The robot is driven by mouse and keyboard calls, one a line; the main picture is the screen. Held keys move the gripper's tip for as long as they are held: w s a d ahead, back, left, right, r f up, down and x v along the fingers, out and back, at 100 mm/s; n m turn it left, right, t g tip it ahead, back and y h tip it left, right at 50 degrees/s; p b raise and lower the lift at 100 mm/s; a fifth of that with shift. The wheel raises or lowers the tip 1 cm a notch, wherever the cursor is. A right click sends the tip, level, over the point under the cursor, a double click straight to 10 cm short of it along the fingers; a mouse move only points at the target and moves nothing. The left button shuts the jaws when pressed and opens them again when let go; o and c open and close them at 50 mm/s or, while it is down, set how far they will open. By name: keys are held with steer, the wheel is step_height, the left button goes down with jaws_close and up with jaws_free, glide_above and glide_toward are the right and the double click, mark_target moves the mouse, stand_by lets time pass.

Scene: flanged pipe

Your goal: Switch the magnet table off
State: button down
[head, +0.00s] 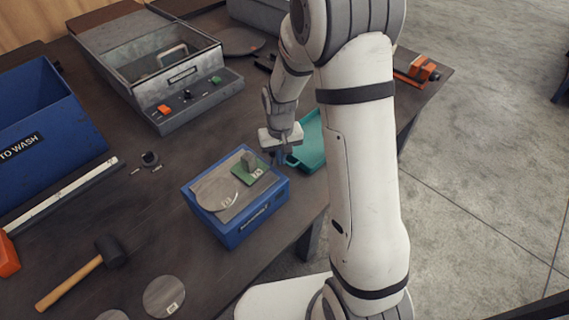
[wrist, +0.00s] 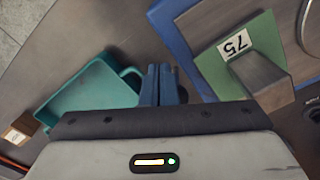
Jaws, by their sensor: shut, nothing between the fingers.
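A blue box with a grey top plate (head: 190,190), apparently the magnet table, stands on the dark workbench. Its front label is too small to read. A grey disc (head: 214,195) and a green plate (head: 243,178) with a grey block (head: 249,158) lie on top. The wrist view shows the blue edge (wrist: 180,32), the green plate (wrist: 212,70) marked 75 and the block (wrist: 258,80). My gripper (head: 283,160) is shut and empty, just beyond the box's back right corner; its blue fingers (wrist: 162,70) are together beside the box. I cannot make out a switch.
A teal tray (head: 312,150) lies close to my gripper. A grey unit with orange, black and green controls (head: 195,100) stands at the back. A blue bin (head: 50,125) is at left. A mallet (head: 80,275) and discs (head: 164,296) lie in front.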

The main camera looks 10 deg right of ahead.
steer(key=shift+w+a, duration=1.75)
steer(key=shift+w, duration=0.65)
steer(key=shift+s+d+r+p, duration=0.25)
steer(key=shift+r+p, duration=0.65)
steer(key=shift+r, duration=0.6)
steer(key=shift+s+d+r+p, duration=0.15)
steer(key=shift+s+r+p, duration=0.15)
steer(key=shift+r+p, duration=0.9)
steer(key=shift+s+d+r+p, duration=0.25)
steer(key=shift+r+p, duration=0.35)
steer(key=shift+r, duration=1.15)
steer(key=shift+s+r, duration=0.1)
steer(key=s+d+r+t, duration=0.1)
steer(key=s+d+r, duration=0.1)
steer(key=s+r, duration=0.35)
steer(key=s+d+r+t, duration=0.1)
steer(key=s+d+r, duration=0.25)
steer(key=r, duration=0.35)
steer(key=s+d+r, duration=0.1)
steer(key=s+r, duration=0.1)
steer(key=s, duration=0.5)
steer(key=s+d+r+m+t, duration=0.1)
steer(key=s+r, duration=0.2)
steer(key=s, duration=0.4)
steer(key=shift+s+d, duration=0.15)
steer(key=shift+s, duration=0.1)
